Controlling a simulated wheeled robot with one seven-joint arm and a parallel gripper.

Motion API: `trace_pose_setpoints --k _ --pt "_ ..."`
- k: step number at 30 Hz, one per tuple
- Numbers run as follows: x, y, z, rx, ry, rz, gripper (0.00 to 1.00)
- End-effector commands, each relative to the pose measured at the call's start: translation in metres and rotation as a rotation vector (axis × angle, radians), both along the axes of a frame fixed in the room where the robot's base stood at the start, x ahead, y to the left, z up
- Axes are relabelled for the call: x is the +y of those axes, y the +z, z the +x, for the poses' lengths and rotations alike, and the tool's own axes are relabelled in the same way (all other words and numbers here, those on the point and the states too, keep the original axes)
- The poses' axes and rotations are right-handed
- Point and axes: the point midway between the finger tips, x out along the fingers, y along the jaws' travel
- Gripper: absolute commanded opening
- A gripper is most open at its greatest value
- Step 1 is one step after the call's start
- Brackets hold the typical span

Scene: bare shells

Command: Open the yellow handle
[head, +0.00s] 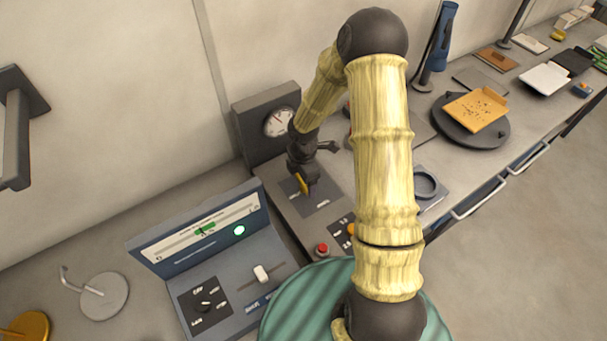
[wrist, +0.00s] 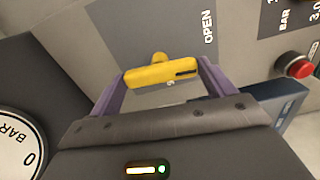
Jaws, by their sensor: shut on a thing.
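The yellow handle (wrist: 160,75) is a short bar on a grey panel, in the upper middle of the wrist view. It lies between the two purple fingers of my gripper (wrist: 163,78), which are shut on its two ends.
A pressure gauge (head: 279,122) stands behind the panel (head: 322,190). A red button (head: 322,249) is on the same unit, nearer me. A blue-grey console (head: 212,240) with a slider (head: 262,273) stands to the left. A dark turntable (head: 470,133) holding an orange board is at the right.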

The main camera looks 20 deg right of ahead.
Motion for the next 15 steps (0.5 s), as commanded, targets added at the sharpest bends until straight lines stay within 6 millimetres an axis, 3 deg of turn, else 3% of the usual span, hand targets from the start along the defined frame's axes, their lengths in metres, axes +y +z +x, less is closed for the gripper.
trace_pose_setpoints --k 15 --pt "0.0007 0.0015 0.0021 -0.006 0.114 0.001 0.59"
